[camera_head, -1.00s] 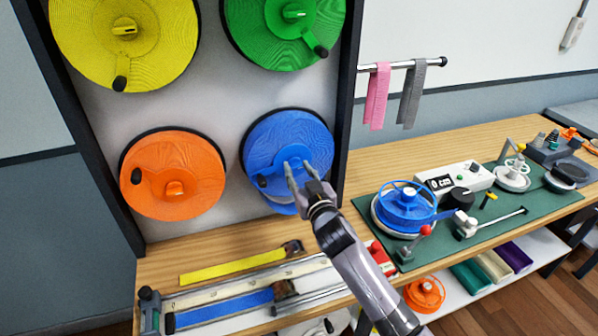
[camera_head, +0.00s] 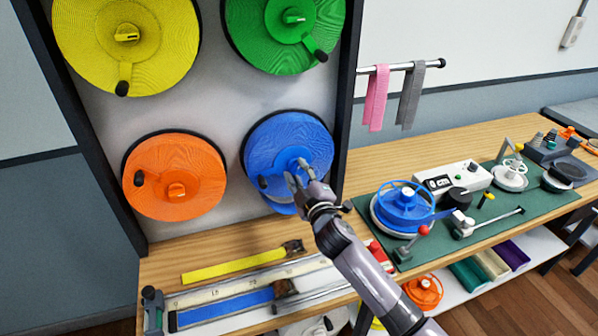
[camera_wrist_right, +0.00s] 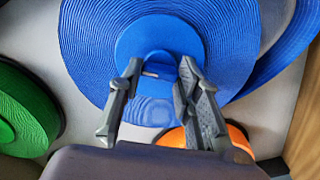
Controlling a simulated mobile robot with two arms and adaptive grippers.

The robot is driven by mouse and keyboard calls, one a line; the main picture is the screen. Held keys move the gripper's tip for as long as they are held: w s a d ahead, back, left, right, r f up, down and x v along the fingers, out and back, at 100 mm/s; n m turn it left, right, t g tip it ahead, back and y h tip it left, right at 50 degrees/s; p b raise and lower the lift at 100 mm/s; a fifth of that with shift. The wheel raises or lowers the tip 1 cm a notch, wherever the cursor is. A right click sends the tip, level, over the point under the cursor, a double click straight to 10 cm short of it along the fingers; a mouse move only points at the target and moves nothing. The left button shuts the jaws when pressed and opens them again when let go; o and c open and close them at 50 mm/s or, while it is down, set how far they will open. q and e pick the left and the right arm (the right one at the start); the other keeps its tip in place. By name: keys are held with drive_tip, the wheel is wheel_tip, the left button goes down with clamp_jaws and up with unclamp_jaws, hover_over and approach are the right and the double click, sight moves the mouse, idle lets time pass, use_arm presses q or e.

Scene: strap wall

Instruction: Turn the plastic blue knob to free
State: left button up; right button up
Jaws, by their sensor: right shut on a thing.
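The blue reel (camera_head: 290,135) of coiled strap hangs at the lower right of the wall panel and fills the top of the right wrist view (camera_wrist_right: 220,40). Its blue plastic knob (camera_wrist_right: 158,66) is at the hub, between the fingers of my right gripper (camera_wrist_right: 158,82). In the head view my right gripper (camera_head: 297,172) is at the reel's hub, shut on the knob and covering most of it. The knob's exact angle is hard to tell. My left gripper is not in view.
Orange (camera_head: 160,155), yellow (camera_head: 90,50) and green (camera_head: 262,30) reels share the panel. The dark side post (camera_head: 347,90) stands close right of the blue reel. The wooden bench (camera_head: 215,245) below holds strap gauges and, on a green mat (camera_head: 540,205), a blue spool (camera_head: 395,215) and tools.

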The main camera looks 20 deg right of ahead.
drive_tip(key=n+p, duration=0.1)
drive_tip(key=n, duration=0.5)
drive_tip(key=shift+n, duration=0.3)
idle(0.5)
drive_tip(key=o, duration=1.1)
drive_tip(key=shift+o, duration=0.2)
drive_tip(key=shift+s, duration=0.15)
drive_tip(key=s, duration=1.1)
drive_tip(key=shift+s+d, duration=0.2)
drive_tip(key=shift+s, duration=0.15)
